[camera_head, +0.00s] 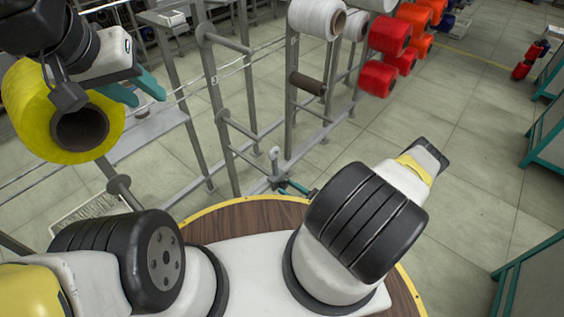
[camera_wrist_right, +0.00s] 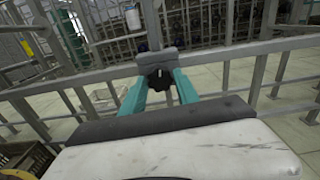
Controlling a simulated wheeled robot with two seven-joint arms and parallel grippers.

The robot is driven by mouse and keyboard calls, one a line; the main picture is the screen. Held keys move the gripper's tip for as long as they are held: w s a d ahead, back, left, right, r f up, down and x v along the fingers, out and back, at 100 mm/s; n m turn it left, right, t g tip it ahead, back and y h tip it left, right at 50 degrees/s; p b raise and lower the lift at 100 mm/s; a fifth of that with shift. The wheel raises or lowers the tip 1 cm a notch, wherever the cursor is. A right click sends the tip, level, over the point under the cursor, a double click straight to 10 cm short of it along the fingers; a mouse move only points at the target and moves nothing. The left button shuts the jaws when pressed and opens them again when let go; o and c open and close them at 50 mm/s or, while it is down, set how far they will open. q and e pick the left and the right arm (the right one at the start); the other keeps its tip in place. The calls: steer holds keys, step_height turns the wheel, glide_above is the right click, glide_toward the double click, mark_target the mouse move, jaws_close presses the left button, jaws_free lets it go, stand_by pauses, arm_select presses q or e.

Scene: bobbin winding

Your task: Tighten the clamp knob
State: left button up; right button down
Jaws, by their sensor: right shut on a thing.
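The black clamp knob (camera_wrist_right: 160,84) sits under a grey clamp block (camera_wrist_right: 160,62) in the right wrist view. My right gripper (camera_wrist_right: 161,88) has its two teal fingers on either side of the knob and is shut on it. In the head view the right gripper (camera_head: 293,188) shows as a bit of teal behind my right arm, by the foot of a grey rack post; the knob is hard to make out there.
A grey metal rack (camera_head: 212,80) with peg arms crosses the middle. White (camera_head: 312,18), red (camera_head: 388,32) and orange bobbins (camera_head: 415,14) hang at the upper right, with a bare brown tube (camera_head: 307,84) below. Teal-framed benches (camera_head: 550,145) stand at the right. The floor between is clear.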

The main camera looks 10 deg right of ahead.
steer(key=m, duration=0.4)
steer(key=shift+m, duration=0.3)
steer(key=m, duration=0.4)
steer(key=shift+m, duration=0.3)
steer(key=m, duration=0.3)
steer(key=shift+m, duration=0.3)
steer(key=m, duration=0.4)
steer(key=shift+m, duration=0.3)
steer(key=m, duration=0.4)
steer(key=shift+m, duration=0.3)
steer(key=m, duration=0.8)
steer(key=shift+s+f+m, duration=0.1)
steer(key=shift+m, duration=1.8)
